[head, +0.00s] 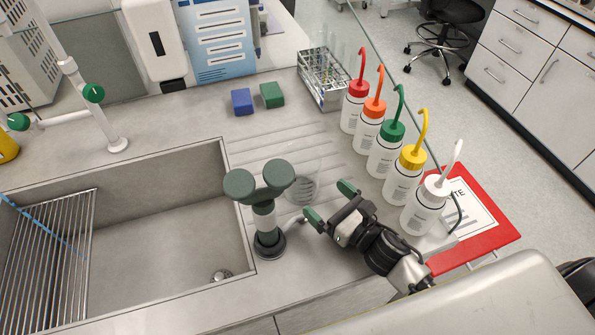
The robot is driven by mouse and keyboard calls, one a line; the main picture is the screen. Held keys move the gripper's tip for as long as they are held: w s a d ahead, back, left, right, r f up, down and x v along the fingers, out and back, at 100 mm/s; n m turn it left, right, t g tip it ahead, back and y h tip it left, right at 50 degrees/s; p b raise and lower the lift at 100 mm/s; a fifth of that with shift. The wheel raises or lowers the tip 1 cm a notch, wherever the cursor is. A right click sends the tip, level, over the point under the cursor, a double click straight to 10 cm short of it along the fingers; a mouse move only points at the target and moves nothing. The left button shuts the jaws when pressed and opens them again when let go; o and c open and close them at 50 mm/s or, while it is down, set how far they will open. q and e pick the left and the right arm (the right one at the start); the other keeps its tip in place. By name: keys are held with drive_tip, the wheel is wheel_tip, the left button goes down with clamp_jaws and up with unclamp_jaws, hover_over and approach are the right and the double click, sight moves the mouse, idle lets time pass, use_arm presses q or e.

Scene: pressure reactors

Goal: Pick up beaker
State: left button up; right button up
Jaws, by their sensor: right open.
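A clear glass beaker (302,188) stands on the ribbed drainboard, right of the sink. It is see-through and its outline is faint. My right gripper (330,201) is just to the right of and in front of the beaker, with its green-padded fingers spread apart. Nothing shows between the fingers, and they appear apart from the beaker. My left gripper is not in view.
A green twin-head eyewash fixture (265,205) stands left of the beaker. Wash bottles with coloured caps (385,150) line the right edge. A tube rack (325,78), a blue block (242,101) and a green block (272,95) sit behind. The sink (160,230) is at left.

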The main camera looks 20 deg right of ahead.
sight(314, 187)
drive_tip(key=x, duration=0.3)
drive_tip(key=p+x, duration=0.1)
drive_tip(key=x, duration=0.1)
drive_tip(key=p+x, duration=0.1)
drive_tip(key=x, duration=0.1)
drive_tip(key=shift+w+a+r, duration=0.1)
drive_tip(key=shift+r, duration=0.15)
drive_tip(key=shift+w+a+f, duration=0.15)
drive_tip(key=shift+w+a, duration=0.05)
drive_tip(key=shift+w, duration=0.25)
drive_tip(key=c, duration=0.7)
drive_tip(key=shift+c, duration=0.2)
